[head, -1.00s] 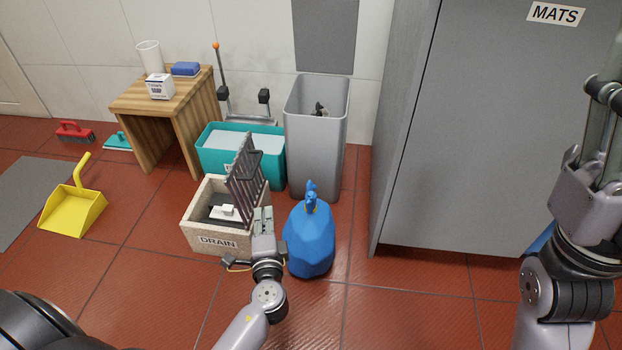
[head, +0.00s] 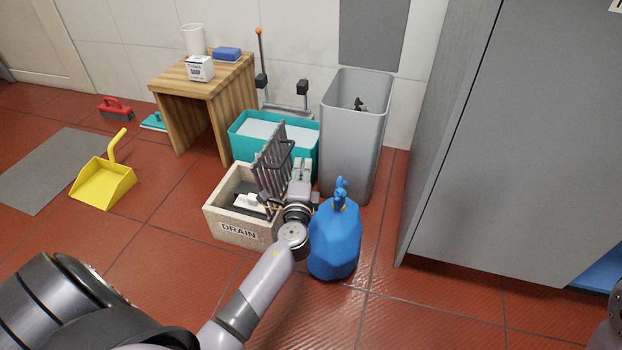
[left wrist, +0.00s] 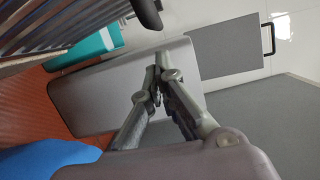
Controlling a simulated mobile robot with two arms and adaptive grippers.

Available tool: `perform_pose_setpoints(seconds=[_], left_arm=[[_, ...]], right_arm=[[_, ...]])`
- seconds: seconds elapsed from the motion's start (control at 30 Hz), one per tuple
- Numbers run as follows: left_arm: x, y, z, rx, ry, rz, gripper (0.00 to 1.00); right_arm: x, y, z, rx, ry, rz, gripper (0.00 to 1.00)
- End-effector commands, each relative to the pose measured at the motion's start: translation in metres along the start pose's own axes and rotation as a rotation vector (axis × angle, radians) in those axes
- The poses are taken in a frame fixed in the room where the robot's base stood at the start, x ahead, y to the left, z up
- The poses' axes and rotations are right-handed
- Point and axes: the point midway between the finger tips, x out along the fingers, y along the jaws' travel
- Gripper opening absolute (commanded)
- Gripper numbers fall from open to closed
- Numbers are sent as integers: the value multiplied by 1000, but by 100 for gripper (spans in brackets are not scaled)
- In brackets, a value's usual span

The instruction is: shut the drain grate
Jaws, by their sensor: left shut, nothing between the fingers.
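The drain grate (head: 272,160) is a dark slatted panel standing steeply raised on the right side of the stone drain box (head: 222,222), which carries a DRAIN label. Its box is open, with a white object (head: 249,200) inside. My left gripper (head: 301,170) is just right of the grate, on its outer side, shut and empty. In the left wrist view the closed fingers (left wrist: 157,82) show, with the grate's bars (left wrist: 60,28) at the upper left. I cannot tell whether the gripper touches the grate. My right gripper is out of view.
A blue tied bag (head: 335,240) stands close right of my left wrist. A teal tub (head: 243,146) and a grey bin (head: 350,140) stand behind the drain. A wooden stool (head: 205,90), yellow dustpan (head: 104,184) and grey cabinet (head: 490,150) surround open red floor.

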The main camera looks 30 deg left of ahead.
Motion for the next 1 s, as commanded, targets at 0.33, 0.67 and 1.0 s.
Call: perform_pose_setpoints(seconds=[0.33,0.67,1.0], left_arm=[[3,0,14,-1,1,0,0],[4,-2,16,-13,1,2,0],[6,-4,26,-71,-1,17,0]], right_arm=[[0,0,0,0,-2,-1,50],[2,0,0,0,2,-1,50],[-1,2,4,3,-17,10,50]])
